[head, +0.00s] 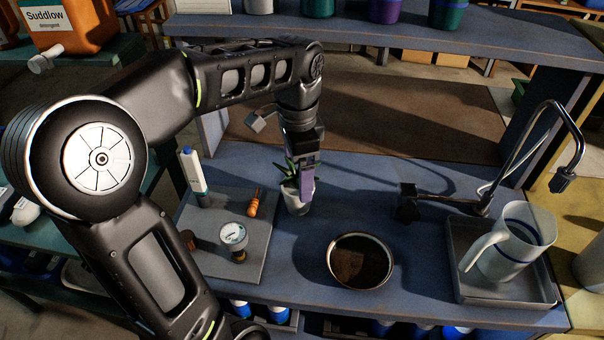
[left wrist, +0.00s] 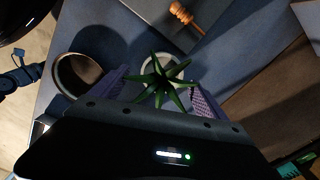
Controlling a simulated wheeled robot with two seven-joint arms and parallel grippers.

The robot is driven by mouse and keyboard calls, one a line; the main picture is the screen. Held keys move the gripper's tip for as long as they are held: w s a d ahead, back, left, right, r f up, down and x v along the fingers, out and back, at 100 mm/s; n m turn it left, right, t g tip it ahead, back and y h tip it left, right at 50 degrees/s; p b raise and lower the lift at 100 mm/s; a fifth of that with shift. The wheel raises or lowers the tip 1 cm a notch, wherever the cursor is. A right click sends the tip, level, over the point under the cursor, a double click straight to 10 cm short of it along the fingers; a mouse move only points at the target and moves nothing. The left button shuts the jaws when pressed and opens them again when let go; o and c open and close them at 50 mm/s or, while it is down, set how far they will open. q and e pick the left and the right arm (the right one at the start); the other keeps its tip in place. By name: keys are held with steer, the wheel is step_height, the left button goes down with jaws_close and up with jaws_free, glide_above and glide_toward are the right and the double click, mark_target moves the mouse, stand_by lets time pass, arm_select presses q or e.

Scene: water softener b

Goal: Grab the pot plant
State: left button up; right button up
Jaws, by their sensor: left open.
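The pot plant (head: 295,195) stands upright on the blue table, a small white pot with spiky green leaves. It also shows in the left wrist view (left wrist: 160,82), with the leaves between my two purple fingers. In the left wrist view the left gripper (left wrist: 160,90) is open, with a finger on either side of the plant. I cannot tell whether a finger touches the pot. My right gripper is not in view.
A bowl of dark soil (head: 360,262) stands right of the plant. A grey board (head: 215,258) at left holds a pen-like device, an orange-brown item (head: 254,205) and a gauge (head: 233,238). A white jug (head: 512,245) stands in a tray at right, near a tap.

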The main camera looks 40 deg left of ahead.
arm_select(q)
steer(key=shift+w+a, duration=0.15)
steer(key=shift+w, duration=0.15)
steer(key=shift+s, duration=0.15)
steer(key=shift+f, duration=1.3)
steer(key=shift+f+p, duration=0.5)
steer(key=shift+f, duration=2.1)
steer(key=c, duration=1.7)
